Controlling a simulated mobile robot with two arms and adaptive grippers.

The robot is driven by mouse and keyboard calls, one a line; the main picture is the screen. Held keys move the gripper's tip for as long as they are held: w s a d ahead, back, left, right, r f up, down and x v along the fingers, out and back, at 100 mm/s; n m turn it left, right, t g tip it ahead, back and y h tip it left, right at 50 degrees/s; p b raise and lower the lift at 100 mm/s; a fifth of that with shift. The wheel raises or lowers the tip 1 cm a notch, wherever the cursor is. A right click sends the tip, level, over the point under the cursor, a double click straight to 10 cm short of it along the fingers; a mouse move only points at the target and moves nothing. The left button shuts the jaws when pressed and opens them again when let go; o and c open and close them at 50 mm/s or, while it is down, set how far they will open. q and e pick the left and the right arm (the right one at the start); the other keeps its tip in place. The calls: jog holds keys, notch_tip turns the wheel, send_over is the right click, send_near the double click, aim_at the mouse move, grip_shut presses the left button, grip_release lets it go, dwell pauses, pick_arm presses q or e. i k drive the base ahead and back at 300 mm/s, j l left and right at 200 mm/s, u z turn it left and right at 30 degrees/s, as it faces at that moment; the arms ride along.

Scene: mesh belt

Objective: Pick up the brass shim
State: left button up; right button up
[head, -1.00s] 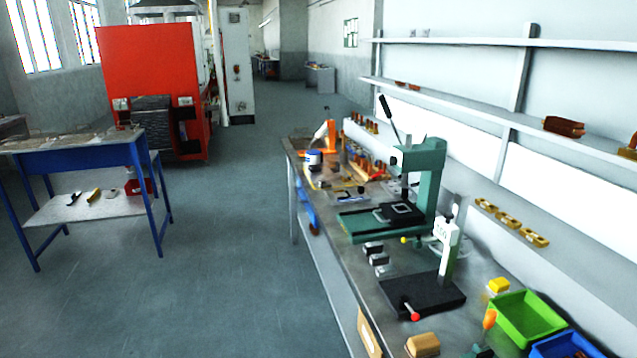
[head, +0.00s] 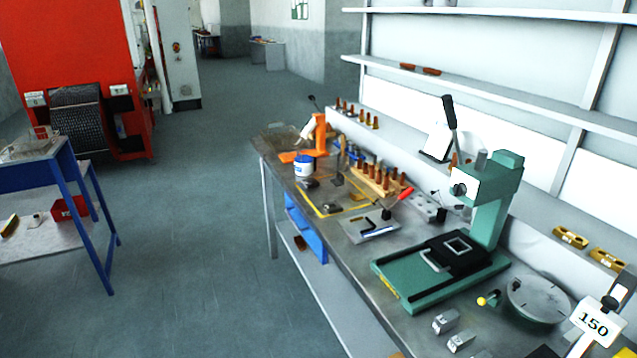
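I cannot clearly make out the brass shim. A small brownish-yellow piece (head: 357,197) lies on the bench by the yellow-outlined area, too small to identify. Neither of my grippers is in view.
The metal workbench (head: 352,258) runs along the right wall. On it stand a green press (head: 490,205), a white tub (head: 303,166), an orange tool (head: 320,135) and a round metal plate (head: 538,298). Brass-coloured blocks (head: 570,238) sit on a ledge. Floor (head: 205,230) left of the bench is clear.

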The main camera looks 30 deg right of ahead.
aim_at(358, 197)
jog(key=i+z, duration=0.15)
jog(key=i, duration=0.45)
jog(key=i+j+z, duration=0.1)
jog(key=i, duration=0.45)
jog(key=i+j+z, duration=0.15)
jog(key=i, duration=0.45)
jog(key=j, duration=0.1)
